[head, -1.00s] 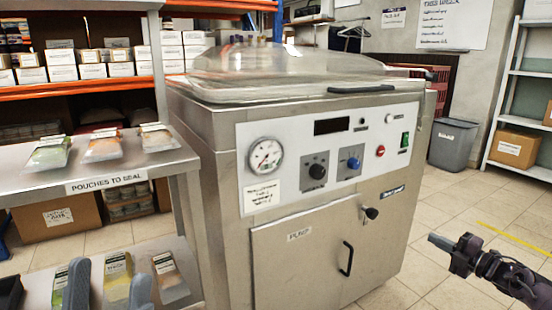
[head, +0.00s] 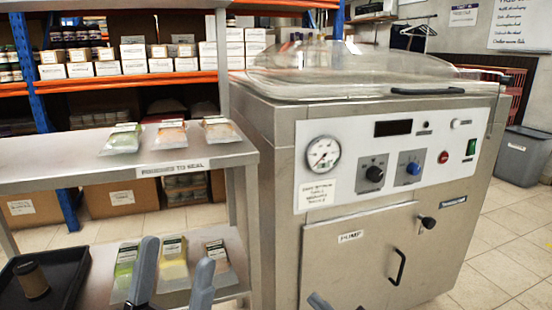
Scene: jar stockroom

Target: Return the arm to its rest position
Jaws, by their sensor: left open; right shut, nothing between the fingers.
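My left gripper (head: 177,251) shows at the bottom, left of centre. Its two grey fingers point up and stand apart, with nothing held between them. They appear in front of the pouches on the lower shelf. My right gripper (head: 319,301) shows only as a small grey tip at the bottom edge, in front of the lower part of the vacuum sealer (head: 340,255). It is shut and empty. Most of both arms is out of view.
A steel rack (head: 60,155) holds three pouches on top and several below. A black tray (head: 68,264) with a brown jar (head: 32,280) is at lower left. The sealer's clear lid (head: 350,70) is down. A grey bin (head: 520,155) stands right, with open floor nearby.

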